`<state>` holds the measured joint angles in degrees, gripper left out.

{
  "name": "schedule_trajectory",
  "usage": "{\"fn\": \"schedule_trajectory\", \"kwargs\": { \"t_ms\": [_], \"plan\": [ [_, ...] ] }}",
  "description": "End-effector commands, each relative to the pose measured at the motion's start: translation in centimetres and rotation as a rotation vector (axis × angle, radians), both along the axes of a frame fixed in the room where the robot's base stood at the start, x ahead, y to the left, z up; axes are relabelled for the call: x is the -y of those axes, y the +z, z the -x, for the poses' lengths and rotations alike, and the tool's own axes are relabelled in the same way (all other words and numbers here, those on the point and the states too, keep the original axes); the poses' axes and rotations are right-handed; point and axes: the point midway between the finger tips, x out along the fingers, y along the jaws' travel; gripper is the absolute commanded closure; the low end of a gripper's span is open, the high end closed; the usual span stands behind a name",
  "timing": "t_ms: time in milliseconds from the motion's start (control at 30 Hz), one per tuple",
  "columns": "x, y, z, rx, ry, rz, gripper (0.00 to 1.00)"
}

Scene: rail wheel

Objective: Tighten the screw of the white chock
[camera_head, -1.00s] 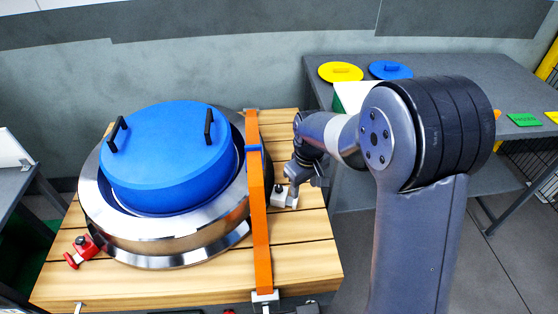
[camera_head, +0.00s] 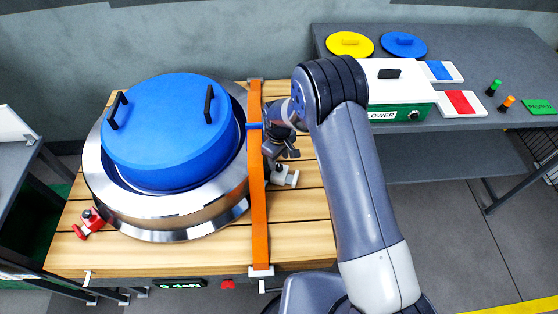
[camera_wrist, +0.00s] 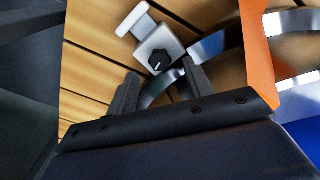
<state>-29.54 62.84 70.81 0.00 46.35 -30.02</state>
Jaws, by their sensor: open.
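The white chock (camera_head: 286,178) sits on the wooden pallet to the right of the orange strap, near the wheel's right side. In the wrist view the white chock (camera_wrist: 155,40) shows a black screw knob (camera_wrist: 159,60) on its block. My gripper (camera_wrist: 158,85) is open, its two dark fingers pointing toward the chock, with the knob just beyond and between the fingertips and nothing held. In the head view my gripper (camera_head: 284,150) is above and behind the chock, partly covered by my arm. I cannot tell whether the fingers touch the chock.
The metal rail wheel (camera_head: 165,228) with a blue cover (camera_head: 170,130) lies on the wooden pallet (camera_head: 200,260). An orange strap (camera_head: 257,200) crosses beside the chock. A red chock (camera_head: 89,223) sits at the wheel's left. A grey table (camera_head: 470,60) stands at the back right.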

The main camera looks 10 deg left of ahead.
Motion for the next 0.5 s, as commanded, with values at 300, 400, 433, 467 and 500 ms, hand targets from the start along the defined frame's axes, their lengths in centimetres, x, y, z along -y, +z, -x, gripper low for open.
{"fn": "schedule_trajectory", "kwargs": {
  "t_ms": [300,400,433,467,500],
  "plan": [
    [0.0,-2.8,0.0,-0.001,-0.001,0.001,0.51],
    [0.0,-3.0,0.0,0.0,-0.001,0.0,0.51],
    [0.0,-3.0,0.0,0.001,-0.001,-0.001,0.51],
    [0.0,-3.0,0.0,0.001,-0.001,-0.001,0.51],
    [0.0,-3.0,0.0,0.001,-0.001,-0.001,0.51]
  ]
}}
